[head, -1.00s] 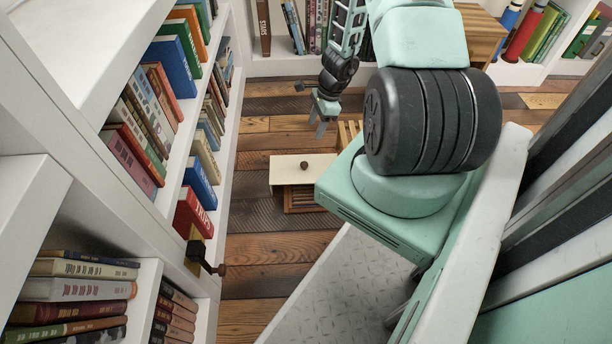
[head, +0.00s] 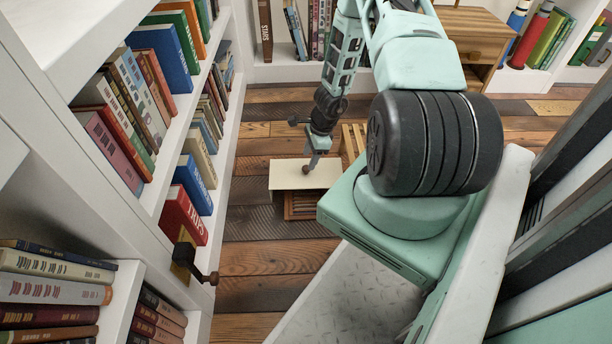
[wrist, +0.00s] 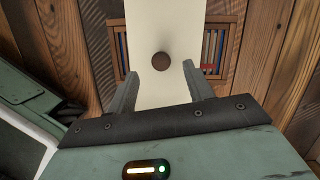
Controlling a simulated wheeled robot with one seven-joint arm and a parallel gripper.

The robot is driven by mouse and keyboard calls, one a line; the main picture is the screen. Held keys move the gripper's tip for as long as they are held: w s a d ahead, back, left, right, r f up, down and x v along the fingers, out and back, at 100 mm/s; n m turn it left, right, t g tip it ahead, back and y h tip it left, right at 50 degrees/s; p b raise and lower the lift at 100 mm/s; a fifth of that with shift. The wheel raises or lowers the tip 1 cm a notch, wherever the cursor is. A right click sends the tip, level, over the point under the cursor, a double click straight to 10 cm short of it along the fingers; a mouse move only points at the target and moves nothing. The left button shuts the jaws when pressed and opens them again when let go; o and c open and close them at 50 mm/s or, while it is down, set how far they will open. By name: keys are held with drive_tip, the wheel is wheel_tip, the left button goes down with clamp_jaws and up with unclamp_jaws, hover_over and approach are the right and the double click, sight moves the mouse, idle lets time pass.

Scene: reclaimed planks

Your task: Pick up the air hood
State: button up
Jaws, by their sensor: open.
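A small dark brown rounded piece (wrist: 161,59), the only loose thing near my gripper and likely the air hood, sits on a cream board (wrist: 150,20). In the head view the brown piece (head: 306,170) is partly covered by my gripper (head: 314,161). The cream board (head: 285,177) lies over a low wooden case. In the wrist view my gripper (wrist: 161,70) is open, with one finger on each side of the brown piece and slightly short of it. The fingers are apart from it and hold nothing.
The low slatted case (head: 305,208) under the board holds several books. White bookshelves (head: 222,150) stand close on the left, with a dark latch-like fitting (head: 186,258) sticking out. A wooden cabinet (head: 475,35) stands at the back. Plank floor (head: 260,262) is clear in front.

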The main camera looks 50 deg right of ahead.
sight(306, 178)
drive_tip(key=b+x, duration=0.2)
drive_tip(key=x, duration=0.2)
drive_tip(key=shift+s+d+f+b, duration=0.1)
drive_tip(key=shift+s+d+b, duration=0.1)
drive_tip(key=shift+d+b, duration=0.15)
drive_tip(key=shift+w+a+f+b, duration=0.15)
drive_tip(key=shift+a+f+b, duration=0.05)
drive_tip(key=shift+f+b, duration=0.15)
drive_tip(key=shift+r, duration=0.1)
clamp_jaws()
